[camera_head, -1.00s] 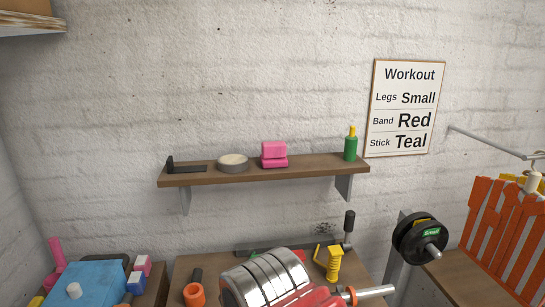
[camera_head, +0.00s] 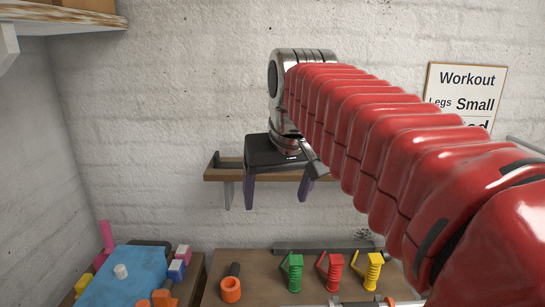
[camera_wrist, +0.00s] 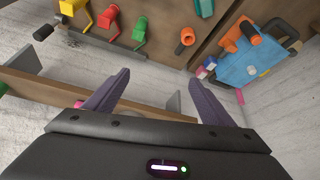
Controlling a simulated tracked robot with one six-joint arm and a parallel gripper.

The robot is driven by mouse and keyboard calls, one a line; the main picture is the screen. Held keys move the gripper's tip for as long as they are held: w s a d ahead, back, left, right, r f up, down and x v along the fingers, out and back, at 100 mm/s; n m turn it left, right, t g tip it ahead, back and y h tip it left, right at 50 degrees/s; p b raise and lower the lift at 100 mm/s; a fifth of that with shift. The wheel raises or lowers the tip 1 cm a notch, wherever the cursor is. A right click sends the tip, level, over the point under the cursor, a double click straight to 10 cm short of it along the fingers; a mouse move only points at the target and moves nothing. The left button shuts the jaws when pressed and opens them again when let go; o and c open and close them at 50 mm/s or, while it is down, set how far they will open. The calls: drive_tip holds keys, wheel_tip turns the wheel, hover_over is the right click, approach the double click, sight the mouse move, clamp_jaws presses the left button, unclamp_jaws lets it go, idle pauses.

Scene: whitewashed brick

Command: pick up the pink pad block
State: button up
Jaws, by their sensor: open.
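The pink pad block, in the earlier head view on the wall shelf (camera_head: 225,175), is now hidden there behind my arm and gripper. In the wrist view a small pink patch (camera_wrist: 79,104), likely the block, shows at the shelf edge beside the left finger, mostly covered. My gripper (camera_head: 277,195) is in front of the shelf with its two dark purple fingers pointing down, spread apart. In the wrist view the space between the fingertips (camera_wrist: 157,82) is empty. I cannot tell how far the fingers are from the block.
Below the shelf is a table with green (camera_head: 292,271), red (camera_head: 331,270) and yellow (camera_head: 370,270) hand grips and an orange-ended tool (camera_head: 231,288). A blue box (camera_head: 128,276) with small blocks stands left. A workout sign (camera_head: 468,92) hangs at the right.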

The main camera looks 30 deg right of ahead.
drive_tip(key=w+d+r+m, duration=0.1)
drive_tip(key=w+d+r, duration=0.3)
drive_tip(key=d+r, duration=0.2)
drive_tip(key=w+d+r+m+g+h, duration=0.1)
drive_tip(key=w+d+r, duration=0.4)
drive_tip(key=d, duration=0.6)
drive_tip(key=shift+r+m, duration=0.5)
drive_tip(key=shift+r, duration=0.65)
drive_tip(key=shift+w, duration=0.1)
drive_tip(key=x, duration=0.8)
drive_tip(key=shift+f, duration=0.3)
